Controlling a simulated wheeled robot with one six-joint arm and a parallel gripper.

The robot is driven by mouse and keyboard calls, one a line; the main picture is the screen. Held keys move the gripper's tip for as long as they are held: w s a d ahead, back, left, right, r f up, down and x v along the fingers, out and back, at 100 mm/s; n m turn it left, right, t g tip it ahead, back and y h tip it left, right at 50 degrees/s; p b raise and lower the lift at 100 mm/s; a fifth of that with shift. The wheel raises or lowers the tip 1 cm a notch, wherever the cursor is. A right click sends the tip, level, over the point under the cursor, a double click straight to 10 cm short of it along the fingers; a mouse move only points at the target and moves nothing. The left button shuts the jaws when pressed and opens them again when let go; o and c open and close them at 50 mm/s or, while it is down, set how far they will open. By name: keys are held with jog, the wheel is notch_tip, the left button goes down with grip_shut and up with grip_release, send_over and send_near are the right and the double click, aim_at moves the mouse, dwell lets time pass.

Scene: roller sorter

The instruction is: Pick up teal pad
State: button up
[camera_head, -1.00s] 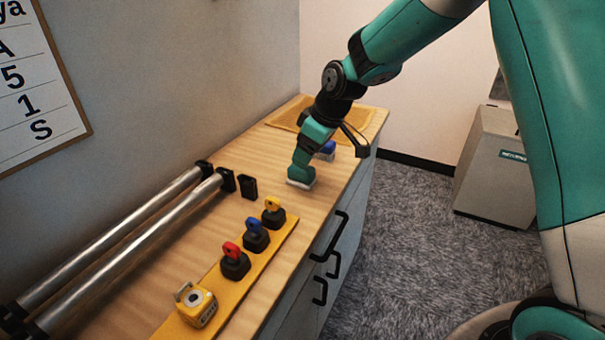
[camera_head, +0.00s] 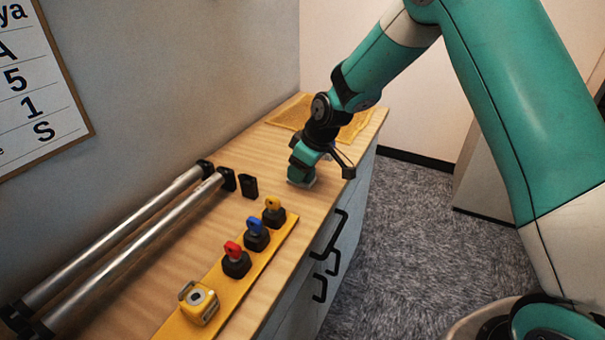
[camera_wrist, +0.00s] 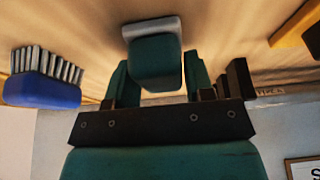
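The teal pad (camera_wrist: 155,62) has a teal block body on a pale grey base. In the wrist view it sits upper middle, framed by the two teal fingers of my gripper (camera_wrist: 158,75).
A blue brush with grey bristles (camera_wrist: 42,92) lies left in the wrist view. A yellow board (camera_head: 272,262) carries red, blue and yellow tagged pieces and a yellow box (camera_head: 199,303). Two metal rollers (camera_head: 130,235) lie along the wall. A yellow cloth (camera_head: 352,128) is at the far end.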

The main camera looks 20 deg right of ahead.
jog(key=shift+c, duration=1)
notch_tip(320, 180, up, 20)
jog(key=shift+b, duration=0.35)
jog(key=o, duration=0.3)
jog(key=shift+c, duration=0.6)
